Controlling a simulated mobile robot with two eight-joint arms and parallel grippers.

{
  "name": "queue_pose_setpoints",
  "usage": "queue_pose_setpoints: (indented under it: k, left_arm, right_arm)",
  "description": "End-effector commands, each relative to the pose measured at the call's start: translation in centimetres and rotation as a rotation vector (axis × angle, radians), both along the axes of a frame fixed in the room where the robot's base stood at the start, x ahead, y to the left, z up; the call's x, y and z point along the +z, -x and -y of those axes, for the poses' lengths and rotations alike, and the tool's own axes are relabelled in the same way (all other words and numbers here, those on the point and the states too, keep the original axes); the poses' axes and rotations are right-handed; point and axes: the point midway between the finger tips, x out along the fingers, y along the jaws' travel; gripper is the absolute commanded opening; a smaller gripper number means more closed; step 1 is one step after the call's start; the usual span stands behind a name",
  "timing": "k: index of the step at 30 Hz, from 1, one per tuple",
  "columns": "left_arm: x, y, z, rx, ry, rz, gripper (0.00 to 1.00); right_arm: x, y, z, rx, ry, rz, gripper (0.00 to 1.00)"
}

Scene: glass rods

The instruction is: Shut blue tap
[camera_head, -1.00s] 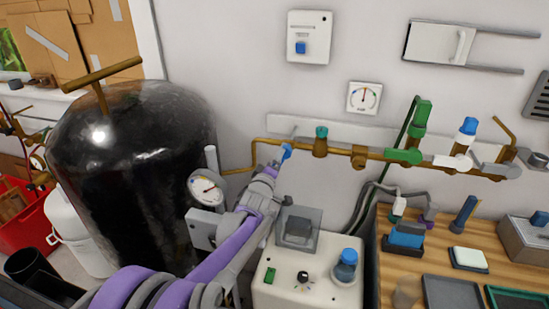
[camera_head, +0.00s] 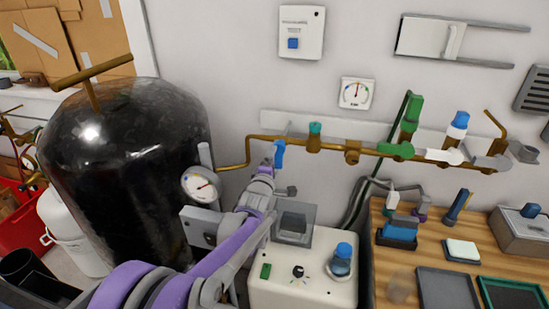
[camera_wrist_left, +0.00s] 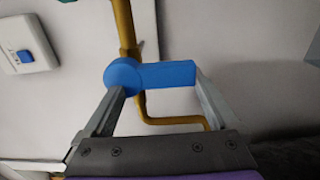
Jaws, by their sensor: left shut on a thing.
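The blue tap (camera_head: 279,153) sits at the left end of the brass pipe on the wall. In the head view its handle hangs down from the pipe. My left gripper (camera_head: 272,165) reaches it from below. In the left wrist view the blue handle (camera_wrist_left: 165,74) has a round hub at the left and a flat lever to the right. The left gripper's fingers (camera_wrist_left: 158,82) stand at its two ends, shut on it. My right gripper is not in view.
Green (camera_head: 397,150) and white (camera_head: 445,155) taps sit farther right on the brass pipe (camera_head: 340,148). A black tank (camera_head: 125,170) with a gauge (camera_head: 201,185) stands left of my arm. A white control box (camera_head: 305,275) stands below the tap, beside a wooden bench (camera_head: 430,245).

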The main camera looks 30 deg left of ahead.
Motion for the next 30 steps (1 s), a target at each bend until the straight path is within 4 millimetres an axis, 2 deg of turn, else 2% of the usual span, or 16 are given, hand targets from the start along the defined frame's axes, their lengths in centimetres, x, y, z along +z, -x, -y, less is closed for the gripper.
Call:
queue_pose_setpoints:
  k: [8, 9, 10, 20, 23, 30]
  left_arm:
    - [-0.1, 0.0, 0.1, -0.001, 0.010, 0.001, 0.00]
    - [-0.1, 0.0, 0.1, -0.001, 0.010, 0.001, 0.97]
    - [-0.1, 0.0, 0.1, -0.001, 0.010, 0.001, 1.00]
    - [0.0, 0.6, 0.2, 0.000, 0.006, 0.001, 1.00]
    - [0.0, 2.0, 0.5, 0.000, 0.006, 0.001, 1.00]
    - [0.0, 6.8, 1.7, -0.001, 0.008, 0.002, 1.00]
  right_arm:
    - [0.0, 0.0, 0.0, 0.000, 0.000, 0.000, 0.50]
    - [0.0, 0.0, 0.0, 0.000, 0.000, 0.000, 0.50]
    - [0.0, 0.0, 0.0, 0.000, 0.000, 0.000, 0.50]
    - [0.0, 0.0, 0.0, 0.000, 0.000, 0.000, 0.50]
    - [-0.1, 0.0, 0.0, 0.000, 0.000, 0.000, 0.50]
    - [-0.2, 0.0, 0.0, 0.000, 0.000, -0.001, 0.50]
